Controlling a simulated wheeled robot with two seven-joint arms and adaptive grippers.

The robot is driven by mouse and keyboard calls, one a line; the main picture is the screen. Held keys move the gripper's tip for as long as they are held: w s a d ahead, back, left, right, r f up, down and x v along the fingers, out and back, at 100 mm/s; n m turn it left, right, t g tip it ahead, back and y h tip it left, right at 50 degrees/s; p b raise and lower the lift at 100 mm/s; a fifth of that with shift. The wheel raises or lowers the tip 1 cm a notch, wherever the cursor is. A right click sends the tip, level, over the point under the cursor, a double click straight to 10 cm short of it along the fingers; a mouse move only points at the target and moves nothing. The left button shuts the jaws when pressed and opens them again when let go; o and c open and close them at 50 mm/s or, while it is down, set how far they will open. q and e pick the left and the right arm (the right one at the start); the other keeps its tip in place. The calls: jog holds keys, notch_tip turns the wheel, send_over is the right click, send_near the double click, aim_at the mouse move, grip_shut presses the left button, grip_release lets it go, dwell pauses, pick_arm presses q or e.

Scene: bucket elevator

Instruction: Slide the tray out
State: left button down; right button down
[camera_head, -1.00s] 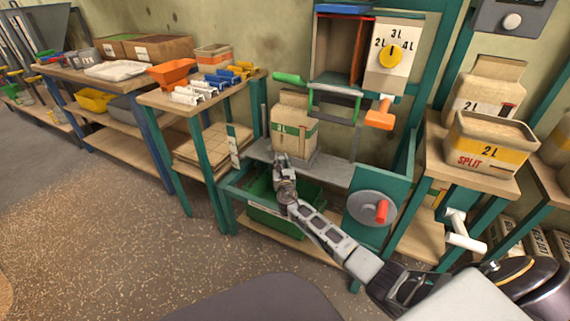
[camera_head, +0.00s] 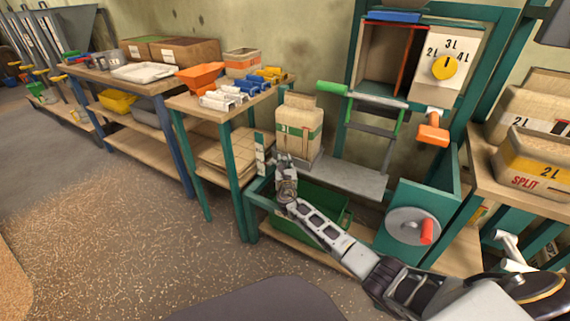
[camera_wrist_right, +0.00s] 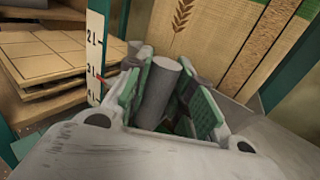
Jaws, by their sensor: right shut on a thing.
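A grey metal tray (camera_head: 314,162) shows under a tan paper bag marked 3L (camera_head: 298,128), at the left end of a grey shelf (camera_head: 350,180) in the green frame. The bag stands upright. My right gripper (camera_head: 286,176) is at the near left side of the tray, below the bag. In the right wrist view its green-padded fingers are closed around a grey cylindrical handle (camera_wrist_right: 158,92). The bag (camera_wrist_right: 215,40) rises just behind the handle. The join between handle and tray is hidden by the fingers. My left gripper is out of view.
A green bin (camera_head: 325,210) sits below the shelf. A grey disc with a red handle (camera_head: 426,231) is at the right. A hopper box with a yellow dial (camera_head: 444,67) stands above. A teal-legged bench with scoops (camera_head: 222,100) is close on the left.

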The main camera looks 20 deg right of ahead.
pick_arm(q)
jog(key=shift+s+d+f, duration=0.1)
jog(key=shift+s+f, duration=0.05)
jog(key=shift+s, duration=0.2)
pick_arm(e)
jog(key=shift+w+a+r, duration=0.1)
jog(key=shift+a+r, duration=0.05)
jog(key=c, duration=1.6)
grip_release()
jog(key=shift+c, duration=0.2)
jog(key=o, duration=0.4)
jog(key=shift+w+a, duration=0.1)
jog(key=shift+w, duration=0.05)
jog(key=shift+o, duration=0.2)
jog(key=shift+s, duration=0.7)
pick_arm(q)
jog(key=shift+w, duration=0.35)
pick_arm(e)
jog(key=v, duration=1)
jog(key=shift+s+a, duration=0.25)
jog(key=shift+s, duration=0.05)
